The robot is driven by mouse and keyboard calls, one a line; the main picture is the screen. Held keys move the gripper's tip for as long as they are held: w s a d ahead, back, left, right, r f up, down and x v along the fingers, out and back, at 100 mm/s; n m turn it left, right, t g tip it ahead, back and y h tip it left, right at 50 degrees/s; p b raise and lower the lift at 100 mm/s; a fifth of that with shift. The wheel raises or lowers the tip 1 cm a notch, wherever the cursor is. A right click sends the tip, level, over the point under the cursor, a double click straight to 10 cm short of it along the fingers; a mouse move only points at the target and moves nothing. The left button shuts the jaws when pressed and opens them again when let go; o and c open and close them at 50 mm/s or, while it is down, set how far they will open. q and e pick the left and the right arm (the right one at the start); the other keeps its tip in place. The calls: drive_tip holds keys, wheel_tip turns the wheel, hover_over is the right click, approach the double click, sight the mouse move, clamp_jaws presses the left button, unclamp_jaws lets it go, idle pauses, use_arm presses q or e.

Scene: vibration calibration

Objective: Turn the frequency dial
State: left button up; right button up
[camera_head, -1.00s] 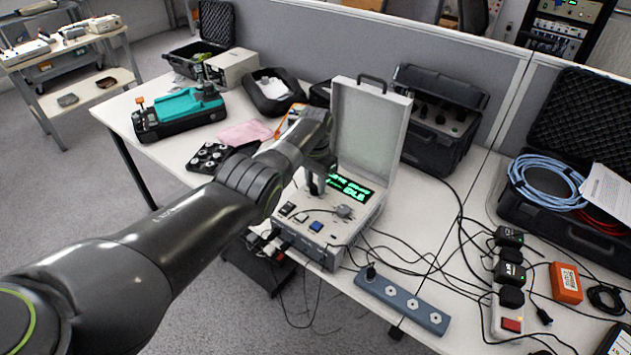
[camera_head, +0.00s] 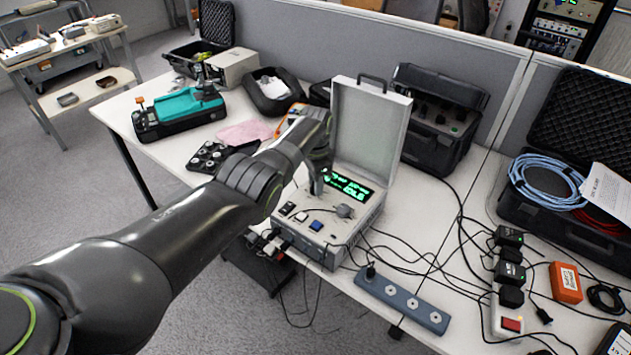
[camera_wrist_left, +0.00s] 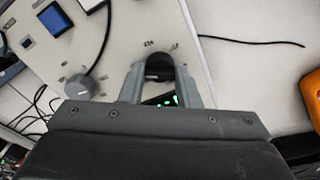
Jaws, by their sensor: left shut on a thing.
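The calibrator (camera_head: 335,228) is a light grey case on the table, with its lid (camera_head: 370,120) raised. Its panel has a lit green display (camera_head: 350,187), a grey knob (camera_head: 345,211) and a blue socket block (camera_head: 316,225). My left gripper (camera_head: 317,190) is over the panel's left side, just left of the display. In the left wrist view, my left gripper (camera_wrist_left: 158,80) has its fingers on either side of a dark round dial (camera_wrist_left: 158,67) and is shut on it. The grey knob (camera_wrist_left: 80,87) is beside it, apart from the fingers. My right gripper is not in view.
A cable runs from the grey knob. A power strip (camera_head: 402,300) and loose black cables lie right of the calibrator. A black case (camera_head: 440,118) stands behind it. A teal device (camera_head: 180,112) and a pink cloth (camera_head: 245,133) are to the left.

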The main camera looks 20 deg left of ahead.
use_arm(q)
drive_tip(key=shift+r, duration=0.1)
drive_tip(key=o, duration=1)
drive_tip(key=shift+c, duration=0.2)
wheel_tip(320, 180, up, 6)
drive_tip(key=shift+f+p, duration=0.2)
drive_tip(key=shift+p, duration=0.8)
wheel_tip(320, 180, up, 12)
drive_tip(key=b, duration=0.1)
drive_tip(key=shift+f, duration=0.15)
